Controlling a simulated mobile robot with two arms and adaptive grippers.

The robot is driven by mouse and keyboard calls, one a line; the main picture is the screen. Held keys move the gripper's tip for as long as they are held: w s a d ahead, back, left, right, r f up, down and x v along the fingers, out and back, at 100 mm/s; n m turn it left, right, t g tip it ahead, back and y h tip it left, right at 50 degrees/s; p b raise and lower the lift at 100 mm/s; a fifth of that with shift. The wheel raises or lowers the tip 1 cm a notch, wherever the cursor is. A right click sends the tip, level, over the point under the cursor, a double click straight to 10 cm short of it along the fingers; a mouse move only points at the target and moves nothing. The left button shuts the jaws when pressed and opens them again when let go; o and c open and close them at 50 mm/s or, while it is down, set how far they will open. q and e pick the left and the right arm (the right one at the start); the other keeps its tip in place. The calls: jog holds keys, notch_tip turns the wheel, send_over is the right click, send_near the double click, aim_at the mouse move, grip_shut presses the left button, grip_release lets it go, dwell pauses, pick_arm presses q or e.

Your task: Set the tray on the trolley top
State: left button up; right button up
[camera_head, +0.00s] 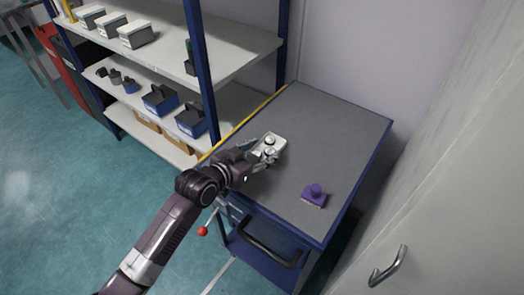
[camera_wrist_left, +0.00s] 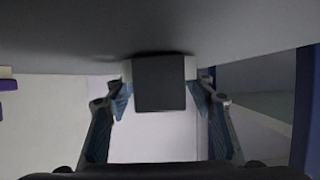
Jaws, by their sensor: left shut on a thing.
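A small pale grey tray (camera_head: 268,148) with round pieces on it is at the left part of the trolley top (camera_head: 325,125). My left gripper (camera_head: 254,152) is shut on the tray at its near left side. In the left wrist view a dark block (camera_wrist_left: 160,83), seemingly the tray's grip, sits between the fingertips. The tray is over the trolley top or on it; I cannot tell whether it touches. The trolley top is grey with blue edges and shows as the grey surface in the left wrist view (camera_wrist_left: 60,35). My right gripper is not in view.
A purple knobbed object (camera_head: 315,194) stands on the trolley's near right part. A shelf rack (camera_head: 230,50) with boxes and blue bins stands on the left. A pale cabinet (camera_head: 440,200) is close on the right. The trolley's far and middle parts are clear.

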pick_arm(q)
jog(key=shift+f, duration=0.15)
jog(key=o, duration=1.3)
jog(key=v, duration=1.2)
jog(key=shift+s+f, duration=0.1)
